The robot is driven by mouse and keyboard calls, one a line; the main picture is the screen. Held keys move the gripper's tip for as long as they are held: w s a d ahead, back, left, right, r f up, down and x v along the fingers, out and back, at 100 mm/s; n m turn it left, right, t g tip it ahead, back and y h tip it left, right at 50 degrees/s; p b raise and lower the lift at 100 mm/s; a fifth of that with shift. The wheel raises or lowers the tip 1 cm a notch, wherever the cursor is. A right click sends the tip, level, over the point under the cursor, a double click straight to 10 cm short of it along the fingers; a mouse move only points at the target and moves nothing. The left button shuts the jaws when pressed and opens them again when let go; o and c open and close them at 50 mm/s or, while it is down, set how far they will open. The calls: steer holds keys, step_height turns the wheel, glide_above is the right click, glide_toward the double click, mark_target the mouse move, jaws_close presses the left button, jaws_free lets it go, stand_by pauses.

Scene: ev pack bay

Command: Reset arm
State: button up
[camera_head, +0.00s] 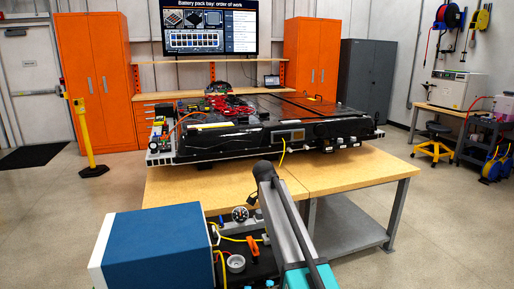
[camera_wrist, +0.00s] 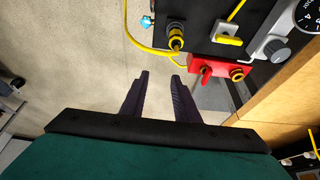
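My gripper (camera_wrist: 160,78) shows in the wrist view with its two dark fingers apart and nothing between them. It points down past a black panel over the pale floor. In the head view my arm (camera_head: 290,225) reaches up from the bottom edge in front of the workbench; its gripper cannot be made out there. The black panel (camera_wrist: 200,12) carries a brass fitting with a yellow hose (camera_wrist: 175,38), a yellow switch (camera_wrist: 229,36), a grey knob (camera_wrist: 272,46) and a red block (camera_wrist: 218,68). The fingers are apart from these parts in the picture.
A large black battery pack (camera_head: 240,140) lies on the wooden workbench (camera_head: 350,170). A blue and white box (camera_head: 155,245) stands at the front left.

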steer(key=s+d+f+g, duration=0.25)
steer(key=s+f, duration=0.45)
steer(key=f, duration=0.4)
steer(key=s+d+f+n+g, duration=0.1)
steer(key=s+d+f, duration=0.35)
steer(key=f, duration=0.75)
steer(key=s+d+f+g, duration=0.2)
steer(key=s+f, duration=0.6)
steer(key=f, duration=0.3)
steer(key=s+a+f+n+y, duration=0.1)
steer(key=s+f+n, duration=0.3)
steer(key=s, duration=0.7)
steer(key=s+a+f+n+g+y, duration=0.1)
steer(key=s+f+n, duration=0.4)
steer(key=s, duration=0.6)
steer(key=s+a+f+n+y, duration=0.1)
steer(key=s+f+n, duration=0.3)
steer(key=s, duration=0.7)
steer(key=shift+s+f+n+y, duration=0.25)
steer(key=shift+f+y, duration=0.35)
steer(key=shift+f, duration=0.6)
steer(key=shift+a, duration=0.1)
